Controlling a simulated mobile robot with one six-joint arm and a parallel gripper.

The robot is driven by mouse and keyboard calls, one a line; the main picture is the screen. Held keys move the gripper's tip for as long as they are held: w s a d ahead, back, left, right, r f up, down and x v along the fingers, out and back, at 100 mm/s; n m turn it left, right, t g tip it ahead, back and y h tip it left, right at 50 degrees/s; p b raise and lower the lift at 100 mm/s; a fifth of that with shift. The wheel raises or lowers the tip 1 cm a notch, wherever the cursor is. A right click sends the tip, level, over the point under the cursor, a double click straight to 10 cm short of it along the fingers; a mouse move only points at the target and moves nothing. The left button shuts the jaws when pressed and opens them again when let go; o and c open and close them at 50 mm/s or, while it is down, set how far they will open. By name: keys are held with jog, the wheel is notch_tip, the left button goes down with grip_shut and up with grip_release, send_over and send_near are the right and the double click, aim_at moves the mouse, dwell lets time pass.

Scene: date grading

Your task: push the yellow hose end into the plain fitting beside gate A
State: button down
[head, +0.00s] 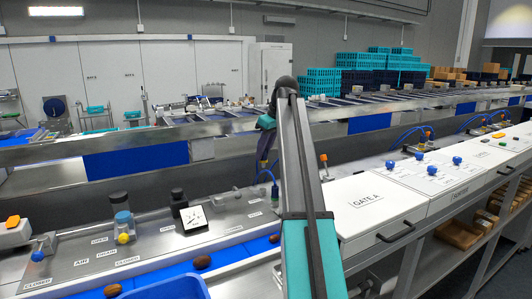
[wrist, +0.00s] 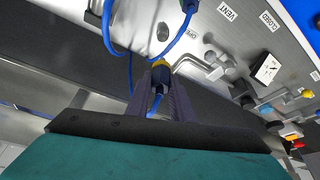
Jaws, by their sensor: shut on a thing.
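My gripper (wrist: 160,88) is shut on the blue hose just behind its yellow hose end (wrist: 158,63) in the wrist view. The yellow end points away from my gripper, toward the steel panel. A round metal fitting (wrist: 163,32) shows a little beyond it; a gap seems to lie between them, and I cannot tell if this is the plain one. In the head view my gripper (head: 264,160) is above the steel deck, left of the white gate A cover (head: 365,203). My arm hides part of the area beside the cover.
More blue hose (wrist: 108,30) loops close to the left of the fitting. A VENT label (wrist: 229,12) and a black-and-white gauge (wrist: 267,68) are to the right.

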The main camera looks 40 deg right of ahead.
aim_at(264, 162)
jog(key=shift+w, duration=0.3)
jog(key=shift+f, duration=0.2)
jog(key=shift+f+b, duration=0.85)
jog(key=shift+f, duration=1.95)
jog(key=shift+f+b, duration=0.3)
jog(key=shift+f, duration=1.9)
dwell(2.5)
